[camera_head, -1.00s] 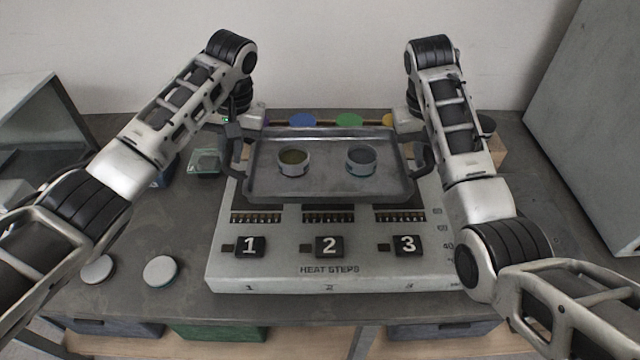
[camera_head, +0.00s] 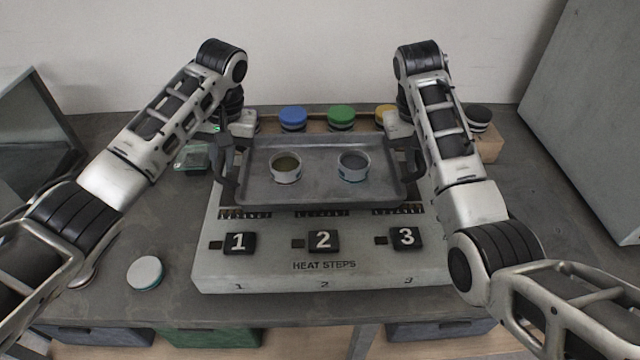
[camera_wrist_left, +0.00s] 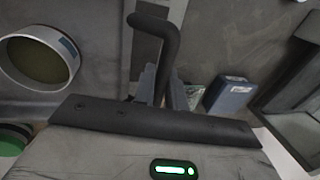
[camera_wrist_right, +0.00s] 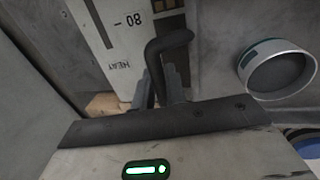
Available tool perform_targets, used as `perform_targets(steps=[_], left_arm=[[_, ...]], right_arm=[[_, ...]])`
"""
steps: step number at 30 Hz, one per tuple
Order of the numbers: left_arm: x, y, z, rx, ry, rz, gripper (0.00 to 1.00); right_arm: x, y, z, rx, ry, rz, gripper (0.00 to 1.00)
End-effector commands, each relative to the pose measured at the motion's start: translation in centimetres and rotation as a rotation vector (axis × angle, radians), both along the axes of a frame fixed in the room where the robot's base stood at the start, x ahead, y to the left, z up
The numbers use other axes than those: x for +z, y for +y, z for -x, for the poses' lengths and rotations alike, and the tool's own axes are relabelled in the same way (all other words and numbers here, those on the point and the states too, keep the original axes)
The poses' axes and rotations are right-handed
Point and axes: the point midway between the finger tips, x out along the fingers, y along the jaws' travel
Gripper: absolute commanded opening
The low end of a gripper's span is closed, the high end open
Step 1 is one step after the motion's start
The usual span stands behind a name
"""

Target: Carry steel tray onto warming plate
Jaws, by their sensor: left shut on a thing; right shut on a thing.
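The steel tray (camera_head: 320,192) is over the back part of the warming plate (camera_head: 330,277) in the head view. It looks level; I cannot tell whether it touches the plate. Two round tins stand in it, a left tin (camera_head: 286,167) with olive contents and a right tin (camera_head: 353,166) with grey contents. My left gripper (camera_wrist_left: 160,95) is shut on the tray's dark left handle (camera_wrist_left: 160,30). My right gripper (camera_wrist_right: 163,92) is shut on the dark right handle (camera_wrist_right: 168,42). The plate's rear is hidden under the tray.
Blue (camera_head: 293,118), green (camera_head: 341,117) and yellow (camera_head: 386,115) lidded tins stand behind the tray. A black-lidded tin (camera_head: 479,117) sits on a wooden block at the right. A pale round lid (camera_head: 145,272) lies front left. A grey cabinet (camera_head: 590,120) stands at the right.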

Motion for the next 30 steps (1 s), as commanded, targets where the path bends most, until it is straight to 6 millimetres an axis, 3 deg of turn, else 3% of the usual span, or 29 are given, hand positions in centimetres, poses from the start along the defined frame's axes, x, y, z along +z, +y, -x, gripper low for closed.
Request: perform_targets(steps=[4, 5, 6, 7, 15, 19, 30], left_arm=[[-1.4, -0.1, 0.0, -0.001, -0.002, 0.001, 0.00], [-1.0, -0.1, 0.0, -0.001, -0.001, 0.001, 0.21], [-0.9, 0.0, 0.0, -0.001, 0.000, 0.001, 0.33], [-0.9, 0.0, 0.0, -0.001, 0.000, 0.001, 0.35], [-0.9, 0.0, 0.0, 0.000, 0.000, 0.000, 0.35], [0.1, -0.3, -0.1, 0.000, -0.002, 0.002, 0.35], [7.2, -1.5, -0.2, 0.000, -0.007, -0.004, 0.35]], right_arm=[[-1.4, 0.1, 0.0, 0.001, -0.003, -0.001, 0.00], [-1.0, 0.1, 0.0, 0.001, -0.002, -0.001, 0.21], [-0.9, 0.1, 0.0, 0.001, -0.001, -0.001, 0.33], [-0.9, 0.0, 0.0, 0.001, -0.001, -0.001, 0.35], [-0.9, 0.0, 0.0, 0.000, 0.000, 0.000, 0.35], [-0.9, 0.0, 0.0, 0.000, 0.000, 0.000, 0.35], [-0.9, 0.0, 0.0, 0.000, 0.000, 0.000, 0.35]])
